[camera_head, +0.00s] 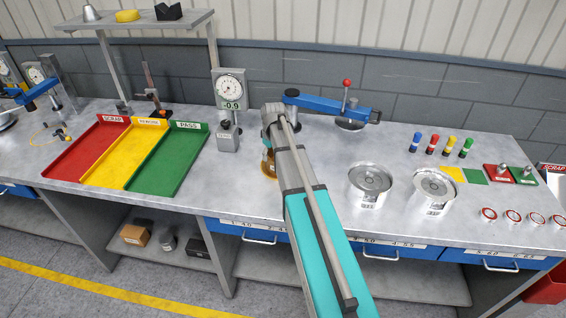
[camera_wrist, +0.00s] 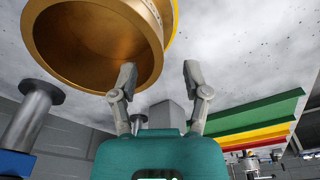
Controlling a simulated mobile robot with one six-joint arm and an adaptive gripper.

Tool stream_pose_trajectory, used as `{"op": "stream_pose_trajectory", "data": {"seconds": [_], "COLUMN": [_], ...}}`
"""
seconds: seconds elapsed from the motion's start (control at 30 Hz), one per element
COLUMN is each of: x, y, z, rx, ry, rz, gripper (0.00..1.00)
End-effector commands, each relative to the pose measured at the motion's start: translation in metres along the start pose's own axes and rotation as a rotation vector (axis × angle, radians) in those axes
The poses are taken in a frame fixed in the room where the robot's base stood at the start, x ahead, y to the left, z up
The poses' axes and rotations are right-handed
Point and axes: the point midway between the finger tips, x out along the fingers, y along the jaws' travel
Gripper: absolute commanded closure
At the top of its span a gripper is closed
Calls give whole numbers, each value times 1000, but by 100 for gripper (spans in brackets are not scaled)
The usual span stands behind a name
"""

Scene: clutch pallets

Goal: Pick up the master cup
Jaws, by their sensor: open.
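A brass-coloured cup, apparently the master cup (camera_wrist: 155,70), fills the upper left of the wrist view with its wide hollow opening facing the camera. In the head view the cup (camera_head: 268,170) stands on the bench, mostly hidden behind my arm. My gripper (camera_wrist: 158,76) is open with nothing between its fingers. Its left finger overlaps the cup's lower right edge in the wrist view. Its right finger is clear of the cup, over bare bench. I cannot tell whether the left finger touches the cup. The fingertips are hidden in the head view.
A dial gauge stand (camera_head: 229,95) rises behind, left of my arm. A blue fixture with a red knob (camera_head: 347,83) stands behind right. Red, yellow and green trays (camera_head: 170,160) lie left. Two metal dishes (camera_head: 371,180) stand right.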

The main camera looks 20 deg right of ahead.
Motion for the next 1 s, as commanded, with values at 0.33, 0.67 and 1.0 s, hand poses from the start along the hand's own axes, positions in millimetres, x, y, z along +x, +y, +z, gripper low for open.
{"op": "stream_pose_trajectory", "data": {"seconds": [0.33,0.67,1.0], "x": [5,28,50], "y": [0,2,2], "z": [0,2,3], "rx": [-1,-1,-1], "ry": [0,0,0], "rz": [0,0,0], "gripper": [40,40,40]}}
